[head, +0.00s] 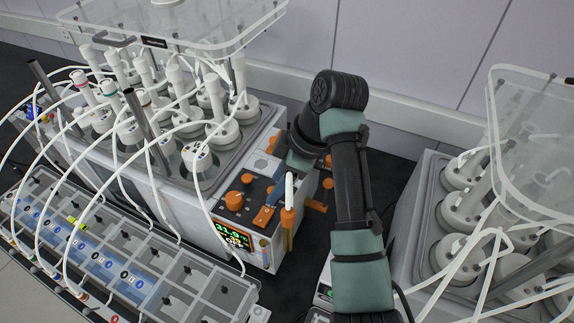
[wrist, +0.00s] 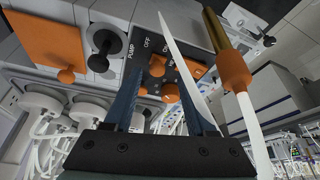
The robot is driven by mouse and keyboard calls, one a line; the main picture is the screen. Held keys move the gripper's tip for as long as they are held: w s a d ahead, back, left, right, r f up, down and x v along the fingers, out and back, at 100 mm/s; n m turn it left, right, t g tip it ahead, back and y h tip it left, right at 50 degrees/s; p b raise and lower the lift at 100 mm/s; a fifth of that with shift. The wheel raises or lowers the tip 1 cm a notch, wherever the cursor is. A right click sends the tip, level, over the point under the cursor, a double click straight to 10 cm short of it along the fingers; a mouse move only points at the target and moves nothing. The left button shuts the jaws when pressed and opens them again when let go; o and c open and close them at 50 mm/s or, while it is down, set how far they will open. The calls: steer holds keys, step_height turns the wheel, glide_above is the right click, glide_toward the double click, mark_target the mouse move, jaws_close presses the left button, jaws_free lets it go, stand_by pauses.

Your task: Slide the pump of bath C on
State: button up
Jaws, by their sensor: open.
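The control panel (head: 245,205) is on the end of the water bath at the left. In the wrist view, its dark plate has the words PUMP and OFF beside a small orange slider (wrist: 158,66). My gripper (head: 266,190) is open, with its blue fingers close to the panel. In the wrist view, the fingers of my gripper (wrist: 161,60) point at the plate, one on each side of the slider area. Nothing is held between them. I cannot tell whether they touch the slider. No letter C is readable on this bath.
A white tube with an orange fitting (head: 288,216) stands close beside my gripper and crosses near the right finger in the wrist view. Orange knobs (head: 234,200) and a lit display (head: 233,238) are nearby. Another bath (head: 400,230) stands at right. White hoses arch at left.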

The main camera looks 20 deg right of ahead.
steer(key=p+v, duration=0.3)
steer(key=v, duration=0.9)
steer(key=shift+a+r, duration=0.1)
steer(key=shift+a, duration=0.05)
